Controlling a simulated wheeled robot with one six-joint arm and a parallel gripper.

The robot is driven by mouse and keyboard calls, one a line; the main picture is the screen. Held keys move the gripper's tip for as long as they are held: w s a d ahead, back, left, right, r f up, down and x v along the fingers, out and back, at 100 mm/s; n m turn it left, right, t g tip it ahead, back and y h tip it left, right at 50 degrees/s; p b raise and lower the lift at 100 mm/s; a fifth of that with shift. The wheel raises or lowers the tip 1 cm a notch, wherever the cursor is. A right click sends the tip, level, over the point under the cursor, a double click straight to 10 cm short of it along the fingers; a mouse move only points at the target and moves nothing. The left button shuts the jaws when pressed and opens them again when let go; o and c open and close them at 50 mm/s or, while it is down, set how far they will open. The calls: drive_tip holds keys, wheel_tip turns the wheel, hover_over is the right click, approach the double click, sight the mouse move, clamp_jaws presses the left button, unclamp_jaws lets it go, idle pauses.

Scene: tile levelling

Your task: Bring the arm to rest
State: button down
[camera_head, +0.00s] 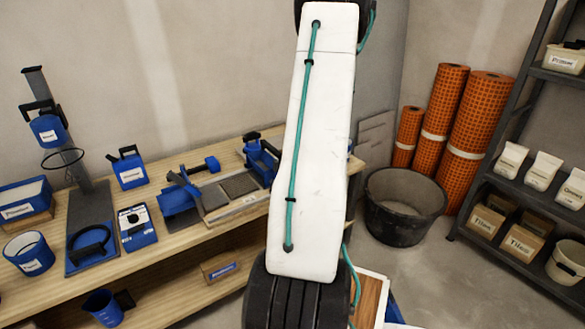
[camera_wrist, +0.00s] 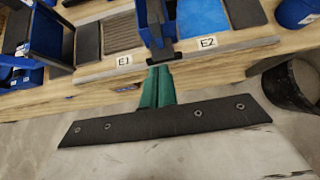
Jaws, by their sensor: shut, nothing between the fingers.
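My gripper (camera_wrist: 158,72) shows in the wrist view as two green fingers closed together, with nothing between them. Its tips point toward the front edge of the wooden workbench (camera_wrist: 95,97), between the labels E1 (camera_wrist: 124,62) and E2 (camera_wrist: 208,43). I cannot tell whether they touch anything. In the head view my white arm link stands upright across the middle and my gripper is not visible. The arm hides part of the bench's right end there.
The workbench (camera_head: 110,262) holds blue tools, a blue container (camera_head: 28,253) and a tile board (camera_head: 238,186). A dark tub (camera_head: 404,208) stands on the floor at right, near orange rolls (camera_head: 472,115) and a stocked shelf (camera_head: 545,75). Some floor near the tub is clear.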

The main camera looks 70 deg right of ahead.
drive_tip(key=shift+s+a+r, duration=0.15)
drive_tip(key=shift+s+r, duration=0.1)
idle(0.5)
